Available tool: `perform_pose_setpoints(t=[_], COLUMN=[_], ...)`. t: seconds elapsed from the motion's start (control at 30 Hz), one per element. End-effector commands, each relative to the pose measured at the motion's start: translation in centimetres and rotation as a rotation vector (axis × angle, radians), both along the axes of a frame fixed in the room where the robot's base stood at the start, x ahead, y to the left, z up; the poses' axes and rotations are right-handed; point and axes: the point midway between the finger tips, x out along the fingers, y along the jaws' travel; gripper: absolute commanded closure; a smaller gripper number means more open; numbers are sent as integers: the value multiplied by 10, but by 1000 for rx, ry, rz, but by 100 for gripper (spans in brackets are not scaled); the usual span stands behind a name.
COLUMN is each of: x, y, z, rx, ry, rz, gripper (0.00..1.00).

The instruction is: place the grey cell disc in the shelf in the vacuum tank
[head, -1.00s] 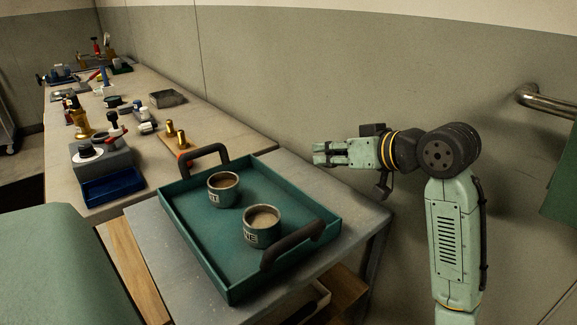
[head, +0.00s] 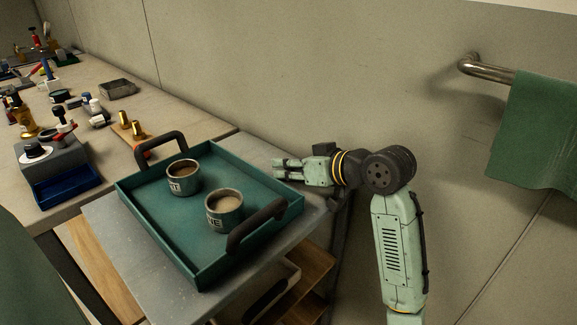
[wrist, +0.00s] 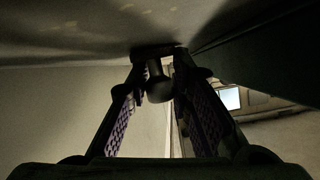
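My gripper (head: 290,170) is at the back right corner of the green tray, pointing left, with the wall behind it. In the wrist view its two fingers (wrist: 160,100) stand apart, with purple ribbed pads. A dark, knob-like shape (wrist: 158,88) shows between the fingertips; I cannot tell whether it is gripped or what it is. I cannot make out the grey cell disc or the vacuum tank for sure in either view. Wooden shelf boards (head: 312,268) show under the grey side table, with a pale-rimmed dark container (head: 270,292) there, partly hidden by the tabletop.
The green tray (head: 150,222) with two filled cups (head: 183,178) (head: 224,211) covers most of the grey table (head: 115,228). A crowded bench (head: 90,78) runs along the wall, with a blue bin (head: 66,186) at its near end. A green towel (head: 535,130) hangs from a rail (head: 488,70) at right.

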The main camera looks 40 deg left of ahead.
Motion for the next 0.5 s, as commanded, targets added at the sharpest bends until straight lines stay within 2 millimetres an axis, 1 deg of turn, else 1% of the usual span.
perform_pose_setpoints(t=[0.03, 0.27, 0.5], x=[0, 0, 0], y=[0, 0, 0], z=[0, -1, 0], rx=[-2, -3, -2], ry=[0, 1, 1], rz=[0, 0, 0], gripper=[76, 61, 60])
